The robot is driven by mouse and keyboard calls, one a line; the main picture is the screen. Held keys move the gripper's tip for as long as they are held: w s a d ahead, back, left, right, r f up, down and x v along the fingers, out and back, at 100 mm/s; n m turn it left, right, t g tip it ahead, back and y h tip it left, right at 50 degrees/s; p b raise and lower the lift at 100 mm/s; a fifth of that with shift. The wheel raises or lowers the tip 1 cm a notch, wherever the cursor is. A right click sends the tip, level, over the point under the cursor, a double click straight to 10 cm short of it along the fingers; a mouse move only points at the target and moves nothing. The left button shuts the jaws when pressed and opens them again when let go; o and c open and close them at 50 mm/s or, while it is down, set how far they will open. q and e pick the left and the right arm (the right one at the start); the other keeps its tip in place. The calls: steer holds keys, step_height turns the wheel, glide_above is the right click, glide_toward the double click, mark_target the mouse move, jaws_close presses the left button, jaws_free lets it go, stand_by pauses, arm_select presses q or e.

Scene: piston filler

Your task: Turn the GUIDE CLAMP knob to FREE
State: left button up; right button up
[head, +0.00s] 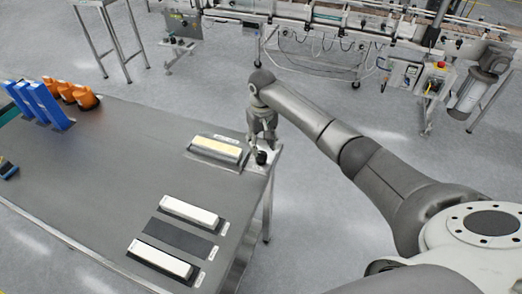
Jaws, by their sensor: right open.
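A small black knob (261,157) sits on a pale plate at the far right corner of the steel table. I take it for the GUIDE CLAMP knob, but its lettering and pointer are too small to read. My right gripper (263,142) points down just above the knob, with its jaws open. I cannot tell whether its fingertips touch the knob or stand around it. The gripper and wrist hide part of the plate. My left gripper is not in view.
A yellow-topped block (216,147) lies on the table (120,165) left of the knob. Two white blocks (190,212) flank a dark pad (180,239) nearer me. Blue parts (45,105) and orange parts (77,94) stand at the far left. A conveyor (330,38) runs behind.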

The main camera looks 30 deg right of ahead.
mark_target(261, 154)
steer(key=f, duration=0.3)
steer(key=shift+w+f, duration=0.15)
steer(key=shift+w, duration=0.05)
step_height(261, 154, down, 2)
steer(key=shift+f, duration=0.1)
steer(key=shift+c, duration=1)
steer(key=c, duration=0.5)
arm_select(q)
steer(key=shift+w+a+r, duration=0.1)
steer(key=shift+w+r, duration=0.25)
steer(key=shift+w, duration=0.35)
arm_select(e)
steer(key=shift+c, duration=0.2)
arm_select(q)
steer(key=shift+p, duration=0.3)
